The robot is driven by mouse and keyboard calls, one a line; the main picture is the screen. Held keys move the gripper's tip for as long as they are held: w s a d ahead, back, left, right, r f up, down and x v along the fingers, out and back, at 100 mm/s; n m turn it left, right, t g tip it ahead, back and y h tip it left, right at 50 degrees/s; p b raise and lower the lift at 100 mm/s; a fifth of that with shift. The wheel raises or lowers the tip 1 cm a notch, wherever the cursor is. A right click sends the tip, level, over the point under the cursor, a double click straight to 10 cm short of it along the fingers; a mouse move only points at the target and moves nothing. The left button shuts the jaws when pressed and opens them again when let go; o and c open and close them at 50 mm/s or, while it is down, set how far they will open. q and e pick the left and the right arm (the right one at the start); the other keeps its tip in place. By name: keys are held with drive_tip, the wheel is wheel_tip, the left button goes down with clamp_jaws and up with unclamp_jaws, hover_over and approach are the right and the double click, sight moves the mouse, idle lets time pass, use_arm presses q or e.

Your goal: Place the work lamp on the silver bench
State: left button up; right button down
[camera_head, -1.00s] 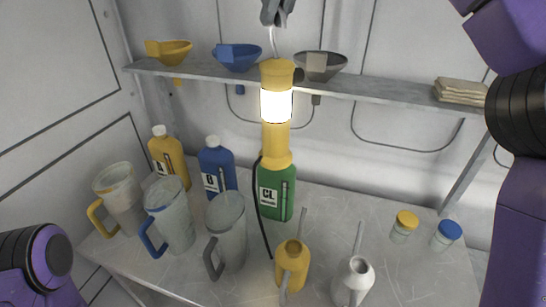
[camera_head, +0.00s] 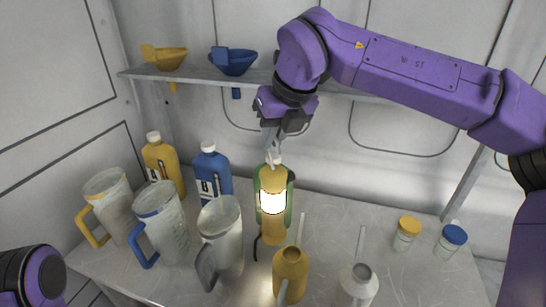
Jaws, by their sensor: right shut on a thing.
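The work lamp (camera_head: 272,203) is yellow with a brightly lit white band. It is upright, low over the silver bench (camera_head: 330,225), in front of a green bottle (camera_head: 289,190) and behind a yellow oil can (camera_head: 289,270). My right gripper (camera_head: 272,158) is above the lamp, shut on its top hanger. I cannot tell whether the lamp's base touches the bench. Only a link of my left arm shows at the lower left; its gripper is out of view.
Three clear jugs (camera_head: 222,235) and the yellow (camera_head: 163,165) and blue (camera_head: 212,172) bottles stand left of the lamp. A silver oil can (camera_head: 358,285) and small jars (camera_head: 407,232) stand right. A shelf (camera_head: 195,77) with funnels runs behind. Bench between lamp and jars is mostly clear.

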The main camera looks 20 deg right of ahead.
sight(272, 161)
wheel_tip(272, 161, down, 4)
drive_tip(key=shift+f, duration=0.55)
drive_tip(key=c, duration=1.2)
unclamp_jaws()
drive_tip(key=shift+o, duration=0.2)
drive_tip(key=shift+s+r, duration=0.1)
drive_tip(key=shift+r, duration=0.3)
drive_tip(key=b+v, duration=0.1)
drive_tip(key=v, duration=1)
drive_tip(key=shift+s, duration=0.15)
